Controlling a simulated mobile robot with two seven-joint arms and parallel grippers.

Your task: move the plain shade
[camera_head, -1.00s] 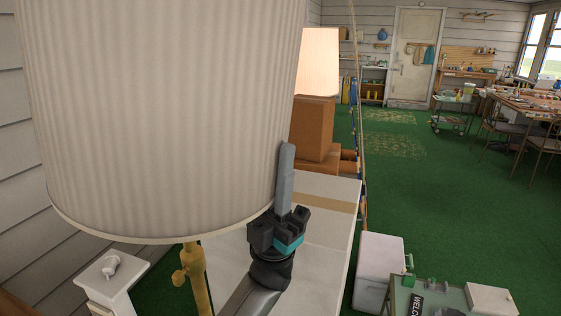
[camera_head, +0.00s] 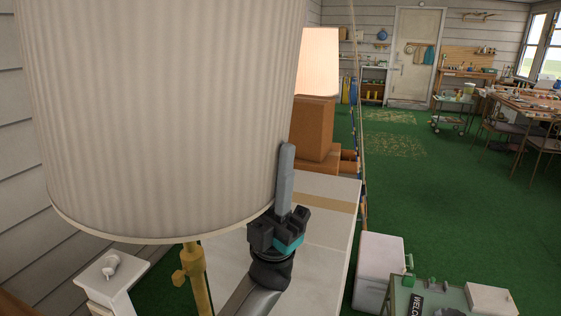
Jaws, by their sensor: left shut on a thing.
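The shade (camera_head: 165,110) is a large cream, pleated lampshade that fills the left of the head view; its top is cut off by the frame. A brass lamp stem (camera_head: 192,278) shows under its lower rim; I cannot tell whether the shade rests on it. My left gripper (camera_head: 283,185) is at the shade's lower right edge. One grey finger stands upright against the outside of the shade; the other finger is hidden behind the shade wall. The gripper is shut on the shade's rim. My right gripper is not in view.
A lit lamp (camera_head: 318,62) stands behind on brown boxes (camera_head: 312,130). A white surface with a tan strip (camera_head: 325,195) lies beyond the gripper. A white bin (camera_head: 380,265) and a grey-green cart (camera_head: 425,300) stand at lower right. Green floor is open at right.

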